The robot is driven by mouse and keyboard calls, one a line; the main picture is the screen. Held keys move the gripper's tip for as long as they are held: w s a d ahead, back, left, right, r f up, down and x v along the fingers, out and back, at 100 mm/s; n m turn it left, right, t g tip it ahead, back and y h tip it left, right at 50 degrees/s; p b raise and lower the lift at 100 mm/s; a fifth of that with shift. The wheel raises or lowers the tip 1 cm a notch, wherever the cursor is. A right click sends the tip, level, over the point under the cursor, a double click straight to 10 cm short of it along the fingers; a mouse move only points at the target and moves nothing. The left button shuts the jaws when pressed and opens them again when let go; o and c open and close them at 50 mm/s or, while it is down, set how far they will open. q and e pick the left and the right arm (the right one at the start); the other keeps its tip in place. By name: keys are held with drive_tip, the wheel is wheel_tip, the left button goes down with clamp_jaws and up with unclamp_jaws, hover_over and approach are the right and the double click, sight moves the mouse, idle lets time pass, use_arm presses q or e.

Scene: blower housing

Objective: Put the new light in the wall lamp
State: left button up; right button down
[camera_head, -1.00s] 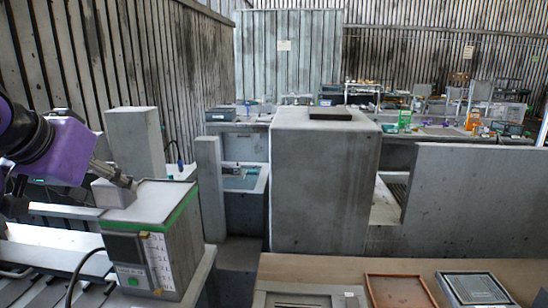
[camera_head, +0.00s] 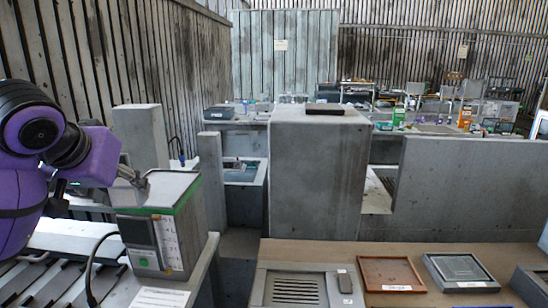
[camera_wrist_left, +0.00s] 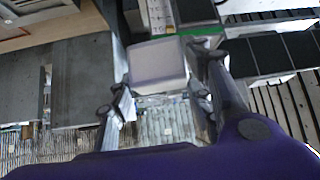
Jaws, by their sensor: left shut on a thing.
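My left gripper (camera_head: 141,184), on a purple arm from the left, is at the top of a grey box with a green stripe (camera_head: 152,232). In the left wrist view its two fingers (camera_wrist_left: 160,95) are shut on a pale grey block (camera_wrist_left: 157,65) with a flat, square face. In the head view I cannot clearly tell the block from the box top. I cannot tell whether the block is the new light, or whether it touches the box. The green edge also shows in the wrist view (camera_wrist_left: 200,32). I cannot make out a wall lamp. My right gripper is out of view.
A tall concrete block (camera_head: 318,180) stands in the middle, with a low concrete wall (camera_head: 465,190) to its right. A brown tray (camera_head: 390,274) and a grey tray (camera_head: 460,271) lie on the wooden table (camera_head: 345,250). A dark cable (camera_head: 92,270) hangs in front of the box.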

use_arm(q)
drive_tip(key=s+d+f, duration=0.1)
drive_tip(key=d+f, duration=0.5)
drive_tip(key=f, duration=0.4)
drive_tip(key=s+d+f, duration=0.1)
drive_tip(key=d+f, duration=0.5)
drive_tip(key=f, duration=0.5)
drive_tip(key=shift+s, duration=0.3)
